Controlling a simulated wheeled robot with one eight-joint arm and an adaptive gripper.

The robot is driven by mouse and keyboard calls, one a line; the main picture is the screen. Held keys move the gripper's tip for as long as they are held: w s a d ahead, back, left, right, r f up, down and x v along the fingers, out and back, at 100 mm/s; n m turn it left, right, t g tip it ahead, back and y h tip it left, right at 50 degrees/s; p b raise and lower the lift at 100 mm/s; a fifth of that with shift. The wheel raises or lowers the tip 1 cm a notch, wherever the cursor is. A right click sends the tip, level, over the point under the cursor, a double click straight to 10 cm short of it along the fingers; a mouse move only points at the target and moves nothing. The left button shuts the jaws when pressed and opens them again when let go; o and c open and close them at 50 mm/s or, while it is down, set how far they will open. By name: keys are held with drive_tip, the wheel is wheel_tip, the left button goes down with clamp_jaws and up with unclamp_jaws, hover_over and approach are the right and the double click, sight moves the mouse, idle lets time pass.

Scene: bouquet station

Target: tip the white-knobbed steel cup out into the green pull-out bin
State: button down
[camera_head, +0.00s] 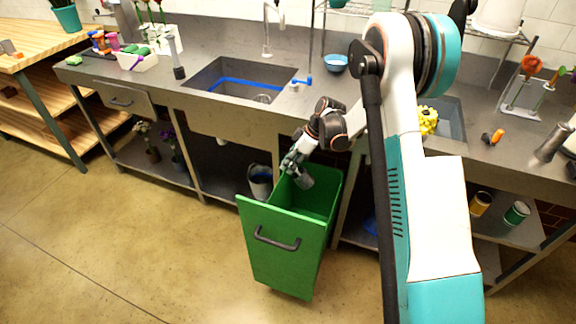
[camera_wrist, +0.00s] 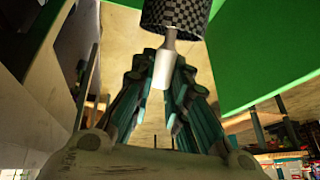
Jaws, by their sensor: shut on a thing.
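My gripper (camera_head: 292,164) is shut on the white knob (camera_wrist: 164,70) of the steel cup (camera_head: 304,180). In the wrist view the cup (camera_wrist: 176,16) is dark and checkered, and lies beyond the fingertips (camera_wrist: 165,85). The bin is pulled out in front of the counter, and its green wall (camera_wrist: 265,50) fills the right of the wrist view. The cup's contents and mouth are hidden, and I cannot tell its exact tilt.
The counter (camera_head: 200,100) with a sink (camera_head: 235,82) runs behind the bin. A yellow flower (camera_head: 428,120) is near the second sink. The floor (camera_head: 130,240) in front is clear.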

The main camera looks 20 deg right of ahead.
drive_tip(key=t+y+b, duration=0.1)
drive_tip(key=d+y+b, duration=0.1)
drive_tip(key=b, duration=0.1)
drive_tip(key=s+t+y+b, duration=0.1)
drive_tip(key=shift+d+r+t+y, duration=0.1)
drive_tip(key=shift+d+t+y, duration=0.2)
drive_tip(key=shift+y, duration=0.1)
drive_tip(key=shift+s+d+r+n+t+y, duration=0.3)
drive_tip(key=shift+t+y, duration=0.2)
drive_tip(key=shift+y, duration=0.35)
drive_tip(key=shift+s+d+r+n+t+y, duration=0.3)
drive_tip(key=shift+t+y, duration=0.2)
drive_tip(key=shift+y, duration=0.35)
drive_tip(key=shift+w, duration=0.1)
